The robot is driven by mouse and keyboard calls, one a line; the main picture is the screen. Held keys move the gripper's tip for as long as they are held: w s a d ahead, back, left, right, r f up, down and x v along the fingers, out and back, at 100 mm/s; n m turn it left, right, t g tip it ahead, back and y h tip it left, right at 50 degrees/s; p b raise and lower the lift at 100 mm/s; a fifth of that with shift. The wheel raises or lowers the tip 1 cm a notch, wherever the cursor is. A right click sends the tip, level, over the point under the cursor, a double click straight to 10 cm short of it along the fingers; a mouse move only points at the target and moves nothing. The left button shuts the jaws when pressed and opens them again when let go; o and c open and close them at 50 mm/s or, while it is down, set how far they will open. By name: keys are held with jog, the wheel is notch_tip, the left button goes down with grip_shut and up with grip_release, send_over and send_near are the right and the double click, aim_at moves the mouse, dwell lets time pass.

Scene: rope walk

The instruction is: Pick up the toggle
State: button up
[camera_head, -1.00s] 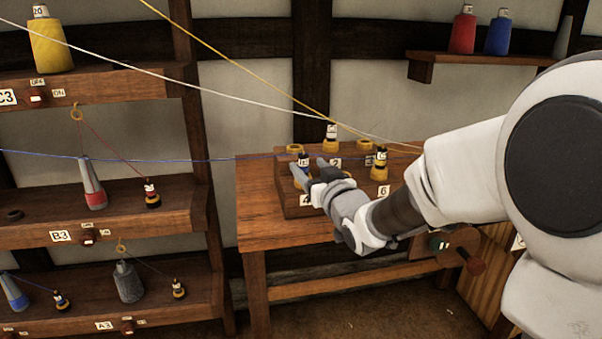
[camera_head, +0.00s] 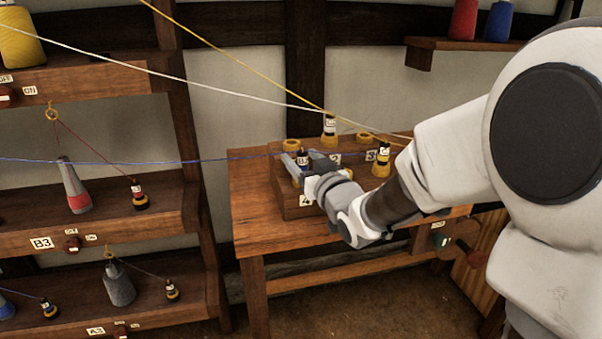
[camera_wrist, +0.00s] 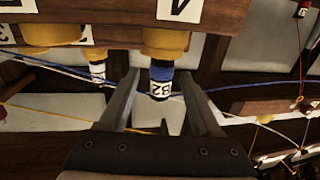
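A small toggle with a blue band and a white B2 label (camera_wrist: 160,82) shows in the wrist view, at the yellow ring holder (camera_wrist: 165,44) by the number 4 label. In the head view the toggle (camera_head: 303,157) is partly hidden by my gripper. My gripper (camera_wrist: 158,78) is open, with one finger on each side of the toggle and visible gaps between. In the head view my gripper (camera_head: 305,163) is over the front left of the numbered wooden block (camera_head: 290,203).
Two more toggles stand on the block, one at the back (camera_head: 330,126) and one at the right (camera_head: 383,158). Blue (camera_head: 140,160), white and yellow threads cross the space near my arm. A shelf rack (camera_head: 95,235) with cones and toggles stands at the left.

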grip_shut()
dwell(0.3)
